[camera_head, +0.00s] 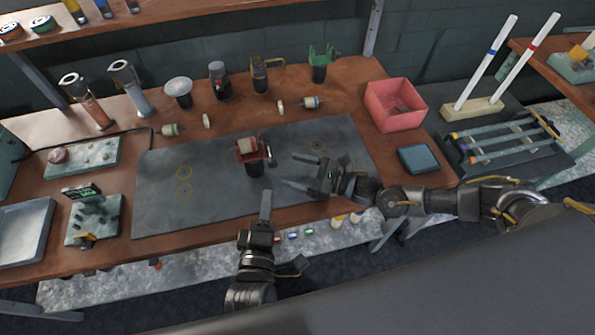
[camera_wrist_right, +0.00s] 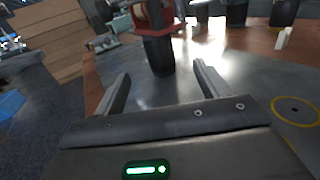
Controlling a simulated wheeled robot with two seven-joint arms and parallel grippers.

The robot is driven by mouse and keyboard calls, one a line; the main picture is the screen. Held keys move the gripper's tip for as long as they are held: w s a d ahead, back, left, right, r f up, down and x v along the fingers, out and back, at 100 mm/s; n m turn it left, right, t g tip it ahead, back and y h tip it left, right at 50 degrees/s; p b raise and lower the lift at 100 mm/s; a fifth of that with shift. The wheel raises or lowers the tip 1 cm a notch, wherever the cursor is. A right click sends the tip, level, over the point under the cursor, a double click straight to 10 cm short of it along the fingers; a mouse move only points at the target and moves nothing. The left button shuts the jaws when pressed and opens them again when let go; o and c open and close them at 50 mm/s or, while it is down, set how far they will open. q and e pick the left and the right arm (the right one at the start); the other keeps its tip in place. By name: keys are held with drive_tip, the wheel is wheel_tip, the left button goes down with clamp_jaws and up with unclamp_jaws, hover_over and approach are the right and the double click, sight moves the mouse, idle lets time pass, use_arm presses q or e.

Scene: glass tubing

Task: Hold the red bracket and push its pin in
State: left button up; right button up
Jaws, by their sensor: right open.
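The red bracket (camera_head: 243,156) sits on a short black post (camera_head: 254,169) on the dark mat, with a pale cylinder (camera_head: 247,146) in it. My right gripper (camera_head: 290,172) is open and empty, right of and nearer than the bracket. In the right wrist view the bracket (camera_wrist_right: 160,27) and its post stand beyond the open fingers (camera_wrist_right: 163,84), not touching them. My left gripper (camera_head: 265,205) points at the bracket from the front, apart from it; its finger gap is not visible.
The dark mat (camera_head: 210,205) is mostly bare around the post. Behind it stand small corks, holders and tubes. A red bin (camera_head: 395,103) and a blue-grey box (camera_head: 418,158) are at the right. A green-grey block (camera_head: 95,222) and tray (camera_head: 25,232) are at the left.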

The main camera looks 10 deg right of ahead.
sight(262, 163)
drive_tip(key=shift+s+f, duration=0.1)
drive_tip(key=shift+s, duration=0.05)
drive_tip(key=x, duration=1)
drive_tip(key=shift+a, duration=0.35)
drive_tip(key=shift+c, duration=0.3)
